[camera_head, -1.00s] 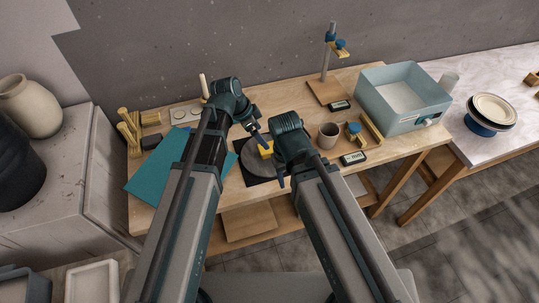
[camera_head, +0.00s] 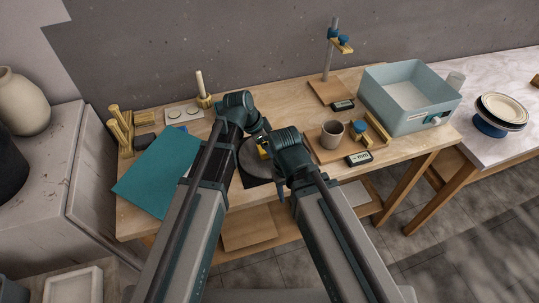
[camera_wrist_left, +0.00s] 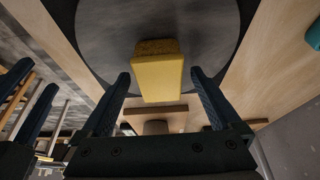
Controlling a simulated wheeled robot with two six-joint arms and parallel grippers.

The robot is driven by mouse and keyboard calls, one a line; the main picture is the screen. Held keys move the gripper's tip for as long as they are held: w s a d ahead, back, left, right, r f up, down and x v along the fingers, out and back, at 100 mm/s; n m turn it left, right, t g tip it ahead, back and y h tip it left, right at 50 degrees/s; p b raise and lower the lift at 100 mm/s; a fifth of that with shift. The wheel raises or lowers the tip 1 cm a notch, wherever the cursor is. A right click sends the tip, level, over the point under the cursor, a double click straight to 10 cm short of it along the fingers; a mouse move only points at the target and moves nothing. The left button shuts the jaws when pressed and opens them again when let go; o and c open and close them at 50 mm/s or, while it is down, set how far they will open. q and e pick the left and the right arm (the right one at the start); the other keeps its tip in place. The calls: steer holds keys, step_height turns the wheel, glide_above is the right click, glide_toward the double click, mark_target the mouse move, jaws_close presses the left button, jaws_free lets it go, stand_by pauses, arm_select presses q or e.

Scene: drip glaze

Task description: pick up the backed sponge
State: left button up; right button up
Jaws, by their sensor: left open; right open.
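The backed sponge (camera_head: 262,141), a yellow block with a brown porous layer on one end, is on the dark round wheel (camera_head: 259,165). In the left wrist view the sponge (camera_wrist_left: 157,76) lies ahead, between the lines of my left gripper's (camera_wrist_left: 158,82) two spread, empty fingers. In the head view my left gripper (camera_head: 262,131) is just above and beside the sponge, partly covered by its own wrist. My right gripper (camera_head: 275,170) is open at the wheel's right side; its hand hides part of the wheel. Its fingers also show at the left edge of the left wrist view (camera_wrist_left: 28,95).
A teal mat (camera_head: 158,178) lies left of the wheel. A grey mug (camera_head: 332,134) on a wooden board and a small scale (camera_head: 358,159) stand to the right. A blue-grey basin (camera_head: 405,95) stands at the back right. A candle-like rod (camera_head: 200,84) stands behind.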

arm_select(q)
steer(key=shift+f, duration=0.1)
steer(key=c, duration=1.4)
steer(key=shift+c, duration=0.2)
step_height(320, 180, up, 10)
steer(key=p, duration=1)
steer(key=o, duration=0.8)
steer(key=c, duration=0.6)
